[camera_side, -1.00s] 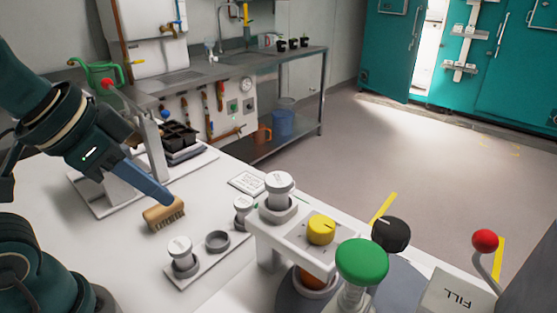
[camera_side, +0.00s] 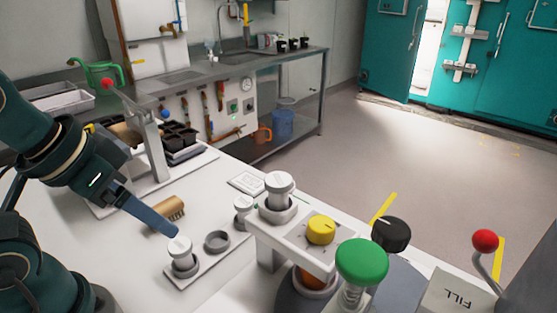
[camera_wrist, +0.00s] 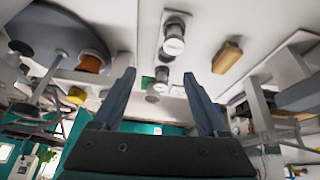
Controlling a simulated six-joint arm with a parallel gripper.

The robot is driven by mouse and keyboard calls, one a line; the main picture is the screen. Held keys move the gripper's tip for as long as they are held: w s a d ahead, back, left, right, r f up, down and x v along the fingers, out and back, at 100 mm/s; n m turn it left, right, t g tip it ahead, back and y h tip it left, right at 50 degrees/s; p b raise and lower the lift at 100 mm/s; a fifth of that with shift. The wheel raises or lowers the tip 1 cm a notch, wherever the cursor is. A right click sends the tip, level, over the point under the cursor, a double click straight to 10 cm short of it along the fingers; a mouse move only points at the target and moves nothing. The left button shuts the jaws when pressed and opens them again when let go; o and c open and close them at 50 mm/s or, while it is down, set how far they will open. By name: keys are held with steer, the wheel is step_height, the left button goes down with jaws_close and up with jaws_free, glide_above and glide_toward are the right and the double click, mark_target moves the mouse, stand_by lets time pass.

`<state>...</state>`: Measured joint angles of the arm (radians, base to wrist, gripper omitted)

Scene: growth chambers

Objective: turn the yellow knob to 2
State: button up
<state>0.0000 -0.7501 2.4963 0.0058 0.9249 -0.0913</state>
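The yellow knob (camera_side: 321,230) sits on top of a white raised panel (camera_side: 290,239) with small dark marks around it. The marks are too small to read, and I cannot tell where the knob points. It also shows at the left in the wrist view (camera_wrist: 76,95). My gripper (camera_wrist: 158,80) is open, its two blue fingers apart with nothing held between them. In the side view my gripper (camera_side: 172,232) is well left of the knob, close to a white-capped jar. I cannot tell whether it touches the jar.
The white-capped jar (camera_side: 181,251) stands beside an empty ring holder (camera_side: 217,241). A brush (camera_side: 168,213) lies behind my fingers. Another white-capped piece (camera_side: 279,186) stands at the panel's left end. A green knob (camera_side: 362,262) and a black knob (camera_side: 391,234) stand right of the yellow one.

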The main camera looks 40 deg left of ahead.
steer(key=w+d+r+n+y, duration=0.1)
steer(key=w+d+r+n, duration=0.3)
steer(key=w+r+n, duration=0.5)
steer(key=m+g+y, duration=0.1)
steer(key=m, duration=0.2)
glide_above(321, 223)
steer(key=s, duration=0.2)
steer(key=f, duration=0.5)
steer(key=shift+d+f, duration=0.2)
steer(key=shift+d, duration=0.1)
steer(key=shift+s+d+f, duration=0.1)
steer(key=shift+d+f, duration=0.1)
steer(key=shift+f, duration=0.25)
steer(key=shift+x, duration=2.3)
jaws_close()
